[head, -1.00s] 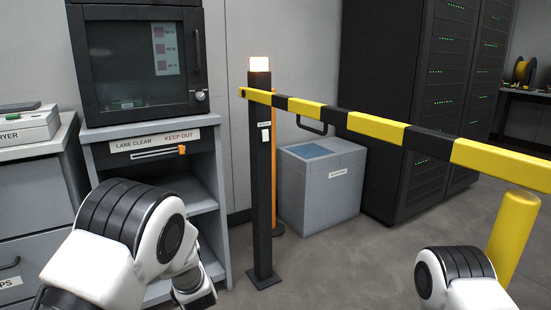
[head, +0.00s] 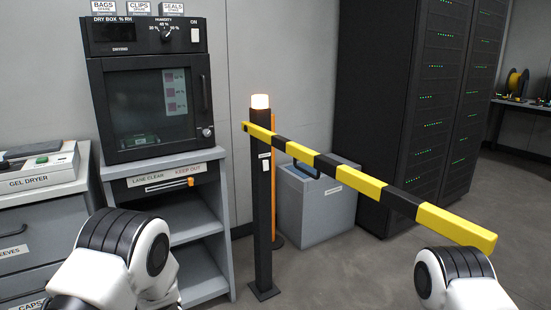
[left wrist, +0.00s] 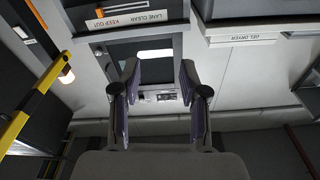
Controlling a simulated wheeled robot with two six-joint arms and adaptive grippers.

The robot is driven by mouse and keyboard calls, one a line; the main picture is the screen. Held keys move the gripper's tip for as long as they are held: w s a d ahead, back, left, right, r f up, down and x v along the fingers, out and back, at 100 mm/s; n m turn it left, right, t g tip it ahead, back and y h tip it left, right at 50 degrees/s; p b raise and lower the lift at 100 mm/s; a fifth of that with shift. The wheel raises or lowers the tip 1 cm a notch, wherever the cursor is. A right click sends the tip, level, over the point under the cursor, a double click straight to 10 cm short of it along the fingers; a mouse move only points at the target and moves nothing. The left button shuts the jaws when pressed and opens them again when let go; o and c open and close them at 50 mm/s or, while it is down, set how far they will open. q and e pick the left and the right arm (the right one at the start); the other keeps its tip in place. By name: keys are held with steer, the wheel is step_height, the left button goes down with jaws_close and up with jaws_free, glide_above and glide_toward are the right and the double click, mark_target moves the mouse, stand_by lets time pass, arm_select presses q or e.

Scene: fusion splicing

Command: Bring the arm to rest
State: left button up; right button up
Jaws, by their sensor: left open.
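My left gripper (left wrist: 161,105) shows in the left wrist view, its two fingers apart with nothing between them. Beyond the fingers is the cabinet with the dry box (left wrist: 146,62) and its LANE CLEAR / KEEP OUT label, seen upside down. In the head view only white and black links of my left arm show at lower left, and links of my right arm at lower right. Neither gripper shows in the head view.
A yellow-and-black barrier arm (head: 360,182) reaches rightward from a dark post (head: 262,200) with a lit lamp. The dry box (head: 150,100) stands on a grey cabinet. A grey bin (head: 322,212) and dark server racks (head: 415,100) stand behind the barrier. Open floor lies at right.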

arm_select(q)
steer(key=s+d+f+m+g+h+p, duration=0.1)
steer(key=s+g+h+p, duration=0.2)
steer(key=s, duration=1)
steer(key=s+d+f+m+g+h+p, duration=0.1)
steer(key=s+d+f+g+h+p, duration=0.1)
steer(key=s+g+p, duration=0.6)
steer(key=s+d+f+m+g+h+p, duration=0.2)
steer(key=s+g+h+p, duration=0.3)
steer(key=s, duration=1.5)
steer(key=shift+s+f+g+p, duration=0.15)
steer(key=shift+f+g+p, duration=0.1)
steer(key=shift+g+p, duration=0.05)
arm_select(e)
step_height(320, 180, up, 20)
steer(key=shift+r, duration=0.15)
